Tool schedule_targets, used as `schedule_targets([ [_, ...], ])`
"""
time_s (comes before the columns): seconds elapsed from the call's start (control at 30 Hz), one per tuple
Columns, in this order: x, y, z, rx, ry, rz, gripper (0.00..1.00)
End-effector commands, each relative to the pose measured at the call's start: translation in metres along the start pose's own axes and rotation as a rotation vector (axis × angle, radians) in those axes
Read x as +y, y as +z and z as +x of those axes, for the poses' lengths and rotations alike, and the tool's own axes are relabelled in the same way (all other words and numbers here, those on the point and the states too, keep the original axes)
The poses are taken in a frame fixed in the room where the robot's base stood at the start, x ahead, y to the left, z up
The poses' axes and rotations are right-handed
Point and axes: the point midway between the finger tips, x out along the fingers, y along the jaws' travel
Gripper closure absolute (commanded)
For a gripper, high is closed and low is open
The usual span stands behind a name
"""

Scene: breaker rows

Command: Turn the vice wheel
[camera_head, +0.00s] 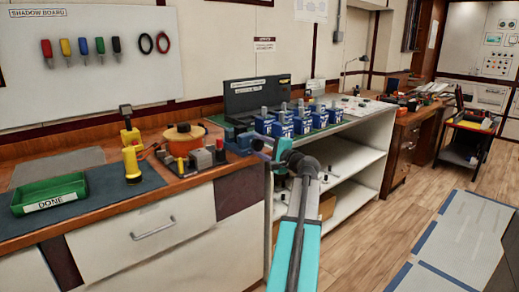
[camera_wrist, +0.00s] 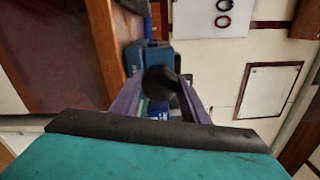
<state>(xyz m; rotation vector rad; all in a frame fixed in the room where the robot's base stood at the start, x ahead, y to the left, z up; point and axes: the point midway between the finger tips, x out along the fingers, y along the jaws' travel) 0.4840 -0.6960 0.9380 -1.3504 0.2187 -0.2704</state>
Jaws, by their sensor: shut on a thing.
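My gripper (camera_head: 266,150) reaches to the front edge of the bench, beside a small blue body that looks like the vice (camera_head: 243,140). In the wrist view my gripper (camera_wrist: 161,88) has its two purple fingers closed on both sides of a dark round knob, which looks like the vice wheel (camera_wrist: 160,82). The blue vice body also shows behind the knob in the wrist view (camera_wrist: 146,56). In the head view the wheel is small and partly hidden by my gripper, so its turn angle cannot be told.
Several blue breaker units (camera_head: 283,124) stand in rows on the bench just behind my gripper. A black case (camera_head: 257,95) stands behind them. To the left are an orange reel (camera_head: 184,136), a yellow tool (camera_head: 131,163) and a green DONE tray (camera_head: 50,195). Floor at right is mostly clear.

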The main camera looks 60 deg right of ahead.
Motion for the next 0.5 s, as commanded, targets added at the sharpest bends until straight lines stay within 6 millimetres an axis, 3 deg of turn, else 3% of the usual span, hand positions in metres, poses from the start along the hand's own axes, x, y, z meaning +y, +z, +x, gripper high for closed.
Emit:
schedule_targets([
  [0.3,0.0030,-0.0001,-0.0012,0.000,0.006,-0.002,0.81],
  [0.33,0.0031,-0.0001,-0.0012,0.000,0.006,-0.002,0.56],
  [0.43,0.0025,-0.0001,-0.0011,0.000,0.005,-0.002,0.40],
  [0.5,0.0020,0.0000,-0.0009,0.000,0.004,-0.001,0.40],
])
